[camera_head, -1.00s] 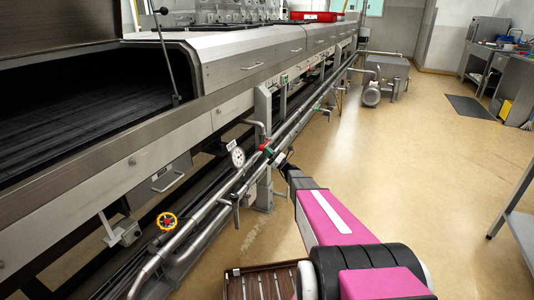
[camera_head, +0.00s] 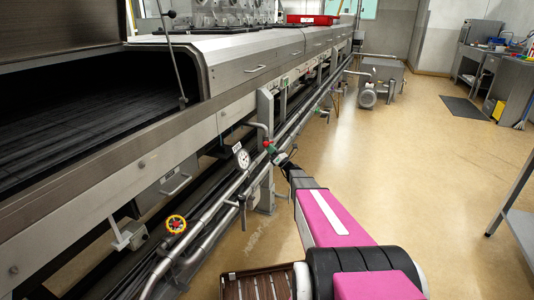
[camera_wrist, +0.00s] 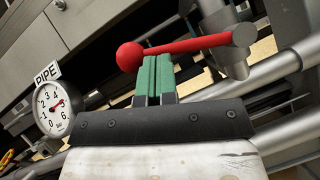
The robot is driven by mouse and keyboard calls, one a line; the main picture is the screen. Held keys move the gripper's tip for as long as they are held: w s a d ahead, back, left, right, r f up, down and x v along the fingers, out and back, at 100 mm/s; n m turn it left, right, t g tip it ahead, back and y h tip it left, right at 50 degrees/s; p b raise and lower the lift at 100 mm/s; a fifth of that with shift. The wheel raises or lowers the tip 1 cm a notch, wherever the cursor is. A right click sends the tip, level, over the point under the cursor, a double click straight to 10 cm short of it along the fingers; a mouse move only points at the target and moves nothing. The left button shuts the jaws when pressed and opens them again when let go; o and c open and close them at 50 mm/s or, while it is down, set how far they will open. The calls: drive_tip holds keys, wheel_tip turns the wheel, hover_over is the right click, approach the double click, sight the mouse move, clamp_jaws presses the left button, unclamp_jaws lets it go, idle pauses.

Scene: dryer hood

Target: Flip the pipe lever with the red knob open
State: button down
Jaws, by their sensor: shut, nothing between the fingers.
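The lever (camera_wrist: 190,46) is a red rod that runs from a round red knob (camera_wrist: 130,57) on the left to a grey pivot (camera_wrist: 244,36) on the right in the wrist view. It lies nearly level, rising slightly to the right. My gripper (camera_wrist: 154,66) has green fingers pressed together, with nothing between them. Its fingertips are at the rod, just right of the knob; I cannot tell whether they touch it. In the head view, my gripper (camera_head: 272,151) is small beside the pipes and the lever is hard to make out.
A round gauge labelled PIPE (camera_wrist: 53,107) stands left of my gripper; it also shows in the head view (camera_head: 242,158). Grey pipes (camera_head: 215,215) run along the machine (camera_head: 130,145). A yellow-red handwheel (camera_head: 176,224) is lower left. Open floor (camera_head: 420,170) lies to the right.

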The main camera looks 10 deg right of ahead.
drive_tip(key=w+d+r+m+h, duration=0.3)
drive_tip(key=r+m+h, duration=0.4)
drive_tip(key=m, duration=0.6)
drive_tip(key=shift+w+r+t+h, duration=0.4)
drive_tip(key=shift+w+h, duration=0.3)
drive_tip(key=shift+w, duration=0.2)
drive_tip(key=shift+w+d+r, duration=0.1)
drive_tip(key=shift+r, duration=0.05)
drive_tip(key=s+d, duration=0.2)
drive_tip(key=s, duration=1.1)
drive_tip(key=shift+d+f, duration=0.2)
drive_tip(key=shift+f, duration=0.1)
